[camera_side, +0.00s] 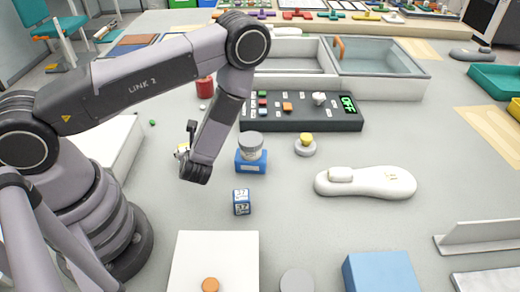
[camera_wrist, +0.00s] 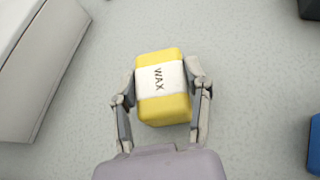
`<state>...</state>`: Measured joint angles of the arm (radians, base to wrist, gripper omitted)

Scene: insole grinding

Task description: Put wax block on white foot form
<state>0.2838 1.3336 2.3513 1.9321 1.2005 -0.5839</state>
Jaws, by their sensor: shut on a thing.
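The wax block (camera_wrist: 162,109) is yellow with a white band reading WAX. My gripper (camera_wrist: 160,82) is shut on it, with one finger on each side in the wrist view. In the side view, my gripper (camera_side: 187,150) is left of the middle of the table, and only a small part of the wax block shows behind it. I cannot tell whether the block touches the table. The white foot form (camera_side: 385,184) lies on the table to the right, well apart from my gripper. A small white block (camera_side: 341,174) is on its left end.
A blue holder (camera_side: 251,163) with a grey round piece and a numbered blue cube (camera_side: 241,202) stand between my gripper and the foot form. A dark control panel (camera_side: 335,118) lies behind.

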